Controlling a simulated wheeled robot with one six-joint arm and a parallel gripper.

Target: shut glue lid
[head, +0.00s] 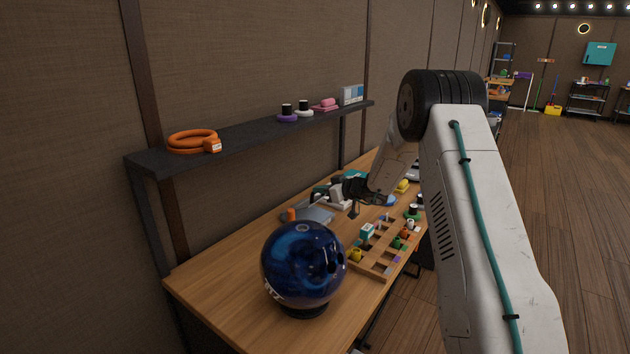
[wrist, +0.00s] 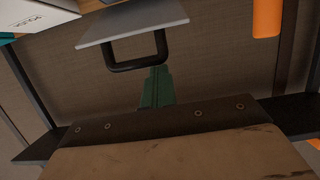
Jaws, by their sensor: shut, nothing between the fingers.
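A flat grey panel with a black square loop handle (wrist: 128,35) hangs at the top of the wrist view. It may be the glue lid, but I cannot confirm this. A grey flat piece, likely the same panel, shows on the bench in the head view (head: 316,214). My gripper (head: 353,210) is over the bench behind the bowling ball, near this panel. In the wrist view its green fingers (wrist: 155,88) are shut and empty, their tips just below the handle in the picture. Contact cannot be told. The glue container itself is not clearly visible.
A blue bowling ball (head: 303,265) stands at the bench's near end. A wooden rack (head: 375,262) with small items lies right of it. An orange object (wrist: 267,18) and a white box (wrist: 40,14) flank the panel. A dark shelf (head: 240,140) runs above the bench (head: 215,272).

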